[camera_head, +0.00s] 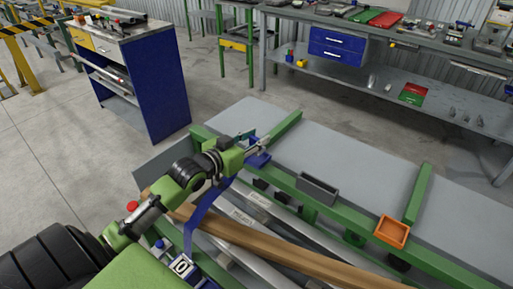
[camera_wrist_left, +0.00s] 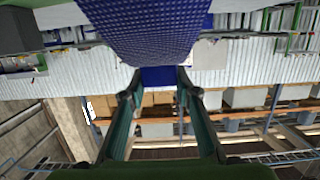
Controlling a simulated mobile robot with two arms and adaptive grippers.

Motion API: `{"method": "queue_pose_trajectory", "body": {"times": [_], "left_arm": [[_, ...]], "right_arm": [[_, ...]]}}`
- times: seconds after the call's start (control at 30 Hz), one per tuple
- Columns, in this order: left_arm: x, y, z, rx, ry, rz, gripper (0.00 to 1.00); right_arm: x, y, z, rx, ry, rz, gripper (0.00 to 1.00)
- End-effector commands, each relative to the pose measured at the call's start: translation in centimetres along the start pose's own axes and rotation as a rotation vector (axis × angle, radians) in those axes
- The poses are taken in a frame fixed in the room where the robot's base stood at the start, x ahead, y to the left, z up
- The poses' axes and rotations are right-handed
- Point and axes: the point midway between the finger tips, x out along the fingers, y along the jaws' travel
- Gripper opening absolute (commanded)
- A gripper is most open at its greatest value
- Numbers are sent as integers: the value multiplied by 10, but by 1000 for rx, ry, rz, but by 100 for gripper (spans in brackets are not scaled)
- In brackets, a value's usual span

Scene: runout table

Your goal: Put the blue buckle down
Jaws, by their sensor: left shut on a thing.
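My left gripper (camera_head: 257,146) reaches in from the left over the near left end of the grey runout table (camera_head: 340,150). It is shut on the blue buckle (camera_head: 260,159), which shows as a small blue piece at the fingers. In the left wrist view a blue block (camera_wrist_left: 158,76) sits between the fingertips, with woven blue webbing (camera_wrist_left: 150,28) above it. A blue strap (camera_head: 202,208) runs below my arm, beside the green table frame. I cannot tell whether the buckle touches the table. My right gripper is not in view.
A grey bin (camera_head: 318,188) and an orange bin (camera_head: 392,231) sit along the near green rail. A wooden beam (camera_head: 270,244) and metal bars lie in front. A blue cabinet (camera_head: 155,85) stands back left. The grey tabletop right of my gripper is mostly clear.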

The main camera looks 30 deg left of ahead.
Motion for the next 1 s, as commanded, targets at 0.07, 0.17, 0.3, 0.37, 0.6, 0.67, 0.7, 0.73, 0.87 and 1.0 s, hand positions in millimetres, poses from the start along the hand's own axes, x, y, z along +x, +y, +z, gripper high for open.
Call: {"method": "queue_pose_trajectory", "body": {"times": [0.07,0.17,0.3,0.37,0.6,0.67,0.7,0.73,0.87,1.0], "left_arm": [[8,-3,6,1,1,0,4],[12,-5,10,1,2,0,4],[20,-8,25,-2,-2,0,4],[21,-8,33,-1,-1,0,4],[24,-8,45,1,3,1,4],[24,-8,45,1,3,1,4],[24,-8,45,1,3,1,4],[24,-8,45,1,3,1,4],[24,-8,48,1,1,1,37],[24,-8,48,1,0,1,46]], "right_arm": [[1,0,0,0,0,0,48],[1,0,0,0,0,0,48],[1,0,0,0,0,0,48],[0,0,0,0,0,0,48],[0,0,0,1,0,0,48],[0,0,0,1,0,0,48],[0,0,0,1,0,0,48],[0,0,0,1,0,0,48],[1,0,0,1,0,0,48],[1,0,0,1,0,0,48]]}}
